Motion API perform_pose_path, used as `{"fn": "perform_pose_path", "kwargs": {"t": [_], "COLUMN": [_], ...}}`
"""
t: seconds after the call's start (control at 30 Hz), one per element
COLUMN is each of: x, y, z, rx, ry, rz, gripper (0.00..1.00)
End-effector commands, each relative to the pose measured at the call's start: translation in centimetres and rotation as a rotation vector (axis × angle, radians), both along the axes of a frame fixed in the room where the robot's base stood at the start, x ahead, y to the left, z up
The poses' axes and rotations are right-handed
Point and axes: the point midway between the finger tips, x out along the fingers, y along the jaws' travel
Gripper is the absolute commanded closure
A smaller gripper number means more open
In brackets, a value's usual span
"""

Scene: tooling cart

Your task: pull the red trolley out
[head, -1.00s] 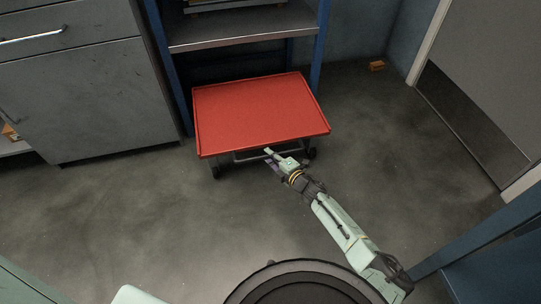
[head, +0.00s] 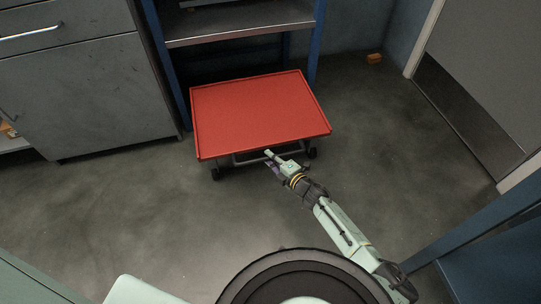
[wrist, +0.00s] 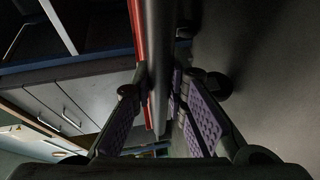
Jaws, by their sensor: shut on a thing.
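The red trolley (head: 260,110) has a flat red top and stands on black wheels, its back end close to the blue-framed shelf in the head view. A grey handle bar (head: 245,158) runs under its front edge. My gripper (head: 271,160) is at this front edge, right of the middle. In the wrist view my gripper (wrist: 157,88) has its fingers on either side of the grey bar (wrist: 160,50) and is shut on it. The trolley's red edge (wrist: 138,35) shows beside the bar. Most of the trolley's underside is hidden in the head view.
The blue-framed shelf (head: 240,28) stands behind the trolley. A grey cabinet (head: 90,95) is on the left, and a door (head: 480,70) is on the right. A small orange object (head: 374,58) lies by the back wall. The floor (head: 130,210) in front is clear.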

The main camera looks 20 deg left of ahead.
Motion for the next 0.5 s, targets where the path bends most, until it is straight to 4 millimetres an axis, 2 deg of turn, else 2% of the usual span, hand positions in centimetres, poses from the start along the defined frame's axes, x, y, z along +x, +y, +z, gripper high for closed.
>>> {"fn": "perform_pose_path", "kwargs": {"t": [0.03,0.07,0.1,0.37,0.5], "x": [0.10,0.10,0.10,0.07,0.05], "y": [-0.07,-0.07,-0.07,-0.02,-0.01], "z": [-0.02,-0.02,-0.02,0.00,0.00], "rx": [0.001,0.001,0.001,0.000,0.000], "ry": [0.002,0.002,0.002,0.001,0.001], "rz": [-0.003,-0.003,-0.003,-0.002,-0.001], "gripper": [1.00,0.85,0.82,0.65,0.65]}}
